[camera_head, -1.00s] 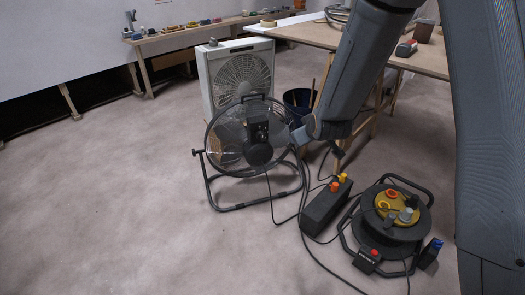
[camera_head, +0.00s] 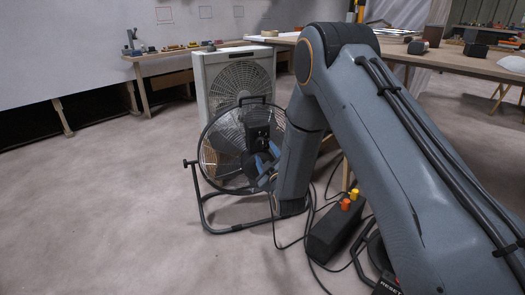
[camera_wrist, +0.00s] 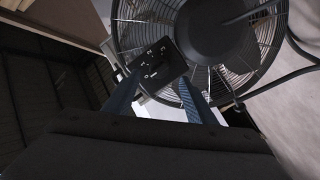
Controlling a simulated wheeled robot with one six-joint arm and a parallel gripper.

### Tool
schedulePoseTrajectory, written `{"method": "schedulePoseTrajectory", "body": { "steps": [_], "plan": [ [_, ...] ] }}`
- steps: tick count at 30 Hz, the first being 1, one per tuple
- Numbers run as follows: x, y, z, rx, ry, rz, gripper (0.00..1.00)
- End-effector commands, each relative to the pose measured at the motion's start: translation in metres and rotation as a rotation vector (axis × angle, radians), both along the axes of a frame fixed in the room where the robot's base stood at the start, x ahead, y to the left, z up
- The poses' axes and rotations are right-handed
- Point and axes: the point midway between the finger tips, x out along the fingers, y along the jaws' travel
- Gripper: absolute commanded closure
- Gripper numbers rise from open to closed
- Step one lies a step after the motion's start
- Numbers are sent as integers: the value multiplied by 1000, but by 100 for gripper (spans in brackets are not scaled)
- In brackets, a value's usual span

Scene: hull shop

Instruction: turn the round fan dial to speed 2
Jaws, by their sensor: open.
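The floor fan (camera_head: 226,160) is a black round cage on a tubular stand; it fills the top of the wrist view (camera_wrist: 265,45). Its black control panel (camera_wrist: 168,58) carries small white marks that look like 0, 1, 2 and 3. The dial itself is dark on dark, and I cannot make out its pointer. My gripper (camera_head: 266,156) is in front of the fan's panel, low and to its right in the head view. In the wrist view its two blue fingers (camera_wrist: 158,84) stand apart on either side of the panel's lower part, with nothing between them. I cannot tell whether they touch the panel.
A white box fan (camera_head: 202,85) stands behind. A black box with yellow and orange buttons (camera_head: 333,232) and loose cables lie on the floor at right. A workbench (camera_head: 470,62) is at back right, a low bench (camera_head: 175,55) at the back wall. Floor at left is clear.

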Motion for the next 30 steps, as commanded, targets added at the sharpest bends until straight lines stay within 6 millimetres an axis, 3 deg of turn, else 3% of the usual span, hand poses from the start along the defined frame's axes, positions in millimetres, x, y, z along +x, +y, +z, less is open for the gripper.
{"method": "schedulePoseTrajectory", "body": {
  "steps": [10,23,30],
  "plan": [
    [49,16,-1,1,0,-1,49],
    [59,20,0,0,2,-1,49],
    [59,19,0,1,3,-1,88]
  ]
}}
